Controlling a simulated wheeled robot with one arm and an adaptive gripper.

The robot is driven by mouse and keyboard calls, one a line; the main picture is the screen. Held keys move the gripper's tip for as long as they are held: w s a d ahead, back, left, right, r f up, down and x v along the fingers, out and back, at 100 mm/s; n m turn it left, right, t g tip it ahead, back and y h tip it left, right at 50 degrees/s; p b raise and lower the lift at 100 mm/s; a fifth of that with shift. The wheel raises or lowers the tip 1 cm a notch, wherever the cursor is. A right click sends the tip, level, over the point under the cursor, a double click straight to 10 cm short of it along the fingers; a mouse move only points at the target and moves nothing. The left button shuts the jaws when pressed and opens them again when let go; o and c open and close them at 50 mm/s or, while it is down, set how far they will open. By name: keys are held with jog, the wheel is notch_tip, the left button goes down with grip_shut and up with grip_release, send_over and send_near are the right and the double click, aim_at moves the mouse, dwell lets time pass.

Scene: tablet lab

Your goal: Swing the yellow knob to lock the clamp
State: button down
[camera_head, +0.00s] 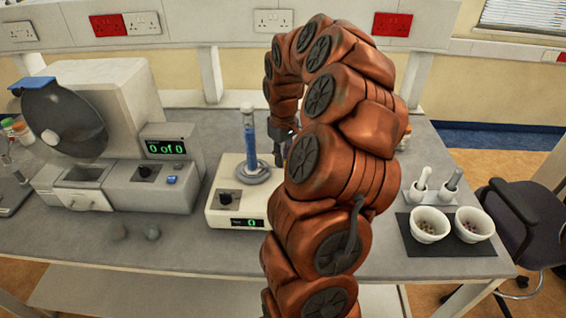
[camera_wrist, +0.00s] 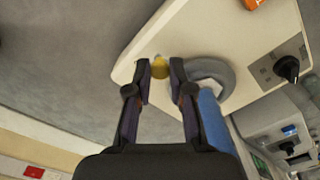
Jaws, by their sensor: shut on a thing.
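The yellow knob (camera_wrist: 159,67) shows in the wrist view on the cream top of the stirrer-like device, beside a grey ring (camera_wrist: 221,70). My gripper (camera_wrist: 160,73) has one dark finger on each side of the knob and is shut on it. A tall blue cylinder (camera_wrist: 212,118) stands at the grey ring. In the head view the blue cylinder (camera_head: 250,150) stands upright in the grey ring on the cream device (camera_head: 226,200). My arm hides the knob there. I cannot tell whether the clamp is locked.
A large counting machine (camera_head: 120,170) reading "0 of 0" stands left of the device. A dark mat (camera_head: 440,245) with two white bowls (camera_head: 430,225) is at the right.

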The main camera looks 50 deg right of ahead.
jog(key=c, duration=1)
grip_release()
jog(key=shift+c, duration=0.2)
jog(key=shift+r, duration=0.15)
notch_tip(320, 180, up, 12)
